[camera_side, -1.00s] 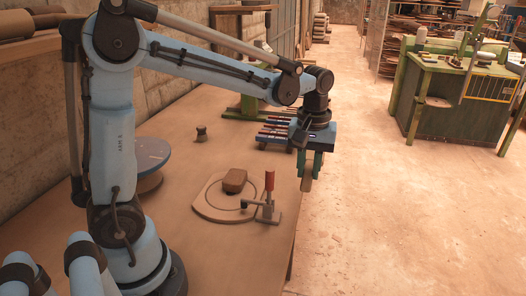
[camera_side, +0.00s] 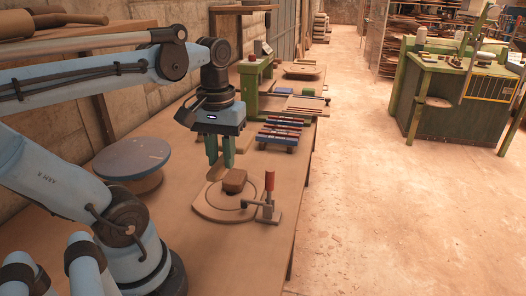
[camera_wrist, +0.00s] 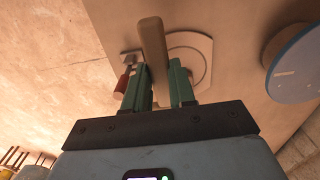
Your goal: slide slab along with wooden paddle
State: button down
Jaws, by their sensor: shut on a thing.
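The slab (camera_side: 235,181) is a small brown block with rounded corners. It lies on a flat, pale round board (camera_side: 209,204) on the bench. My gripper (camera_side: 221,163) points down just behind and left of the slab in the side view. It is shut on the wooden paddle (camera_side: 214,174), whose pale lower end shows below the fingers. In the wrist view the paddle (camera_wrist: 152,45) stands between the green fingers and the round board (camera_wrist: 201,44) lies beyond it. I cannot make out the slab there, nor tell whether the paddle touches it.
A red-handled toggle clamp (camera_side: 268,200) stands at the board's right edge. A blue-topped round stand (camera_side: 132,158) is to the left. A rack of red and blue bars (camera_side: 279,134) and a green press (camera_side: 250,85) are farther back. The bench front is clear.

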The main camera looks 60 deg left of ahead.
aim_at(231, 184)
jog(key=s+f, duration=0.2)
jog(key=s, duration=0.3)
jog(key=shift+f, duration=7.15)
jog(key=shift+a, duration=0.1)
jog(key=shift+w+a, duration=5.5)
jog(key=shift+s+d, duration=0.15)
jog(key=shift+d, duration=0.05)
